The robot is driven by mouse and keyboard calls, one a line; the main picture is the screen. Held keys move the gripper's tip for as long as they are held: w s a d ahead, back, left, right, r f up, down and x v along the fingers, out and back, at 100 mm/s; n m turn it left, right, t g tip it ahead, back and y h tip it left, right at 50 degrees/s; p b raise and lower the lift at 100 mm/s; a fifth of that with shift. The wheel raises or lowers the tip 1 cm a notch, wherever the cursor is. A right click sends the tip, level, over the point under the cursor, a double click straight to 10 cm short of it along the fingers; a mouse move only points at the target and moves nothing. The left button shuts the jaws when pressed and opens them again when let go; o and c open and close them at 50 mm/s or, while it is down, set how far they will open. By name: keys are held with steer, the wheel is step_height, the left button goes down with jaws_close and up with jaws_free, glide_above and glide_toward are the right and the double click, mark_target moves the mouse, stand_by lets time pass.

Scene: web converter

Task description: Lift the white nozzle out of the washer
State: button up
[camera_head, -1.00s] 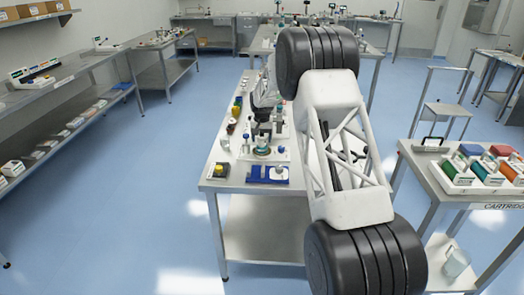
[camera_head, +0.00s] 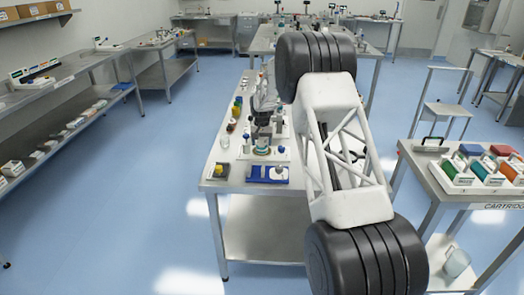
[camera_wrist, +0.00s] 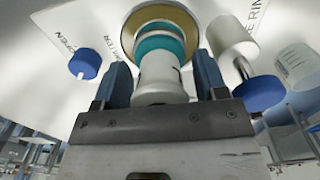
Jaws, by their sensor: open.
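The white nozzle (camera_wrist: 162,78) stands in a round washer with a gold rim (camera_wrist: 160,16) and a teal ring in the wrist view. My gripper (camera_wrist: 164,78) is open, with one blue finger on each side of the nozzle's body. A narrow gap seems to show at the left finger; whether the right finger touches is hard to tell. In the head view the washer (camera_head: 262,151) is small on the near part of the middle bench, with my gripper just above it. The nozzle cannot be made out clearly there.
A blue knob (camera_wrist: 85,63) is left of the fingers, and a white cylinder (camera_wrist: 231,36) with a blue disc stands close on the right. A blue tray (camera_head: 256,173) and a yellow-topped block (camera_head: 217,171) lie at the bench's near edge. Bottles line the bench's left side.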

steer(key=shift+c, duration=0.5)
steer(key=c, duration=0.9)
steer(key=shift+r, duration=0.15)
steer(key=shift+r, duration=2)
steer(key=shift+r, duration=0.1)
steer(key=shift+r, duration=1.9)
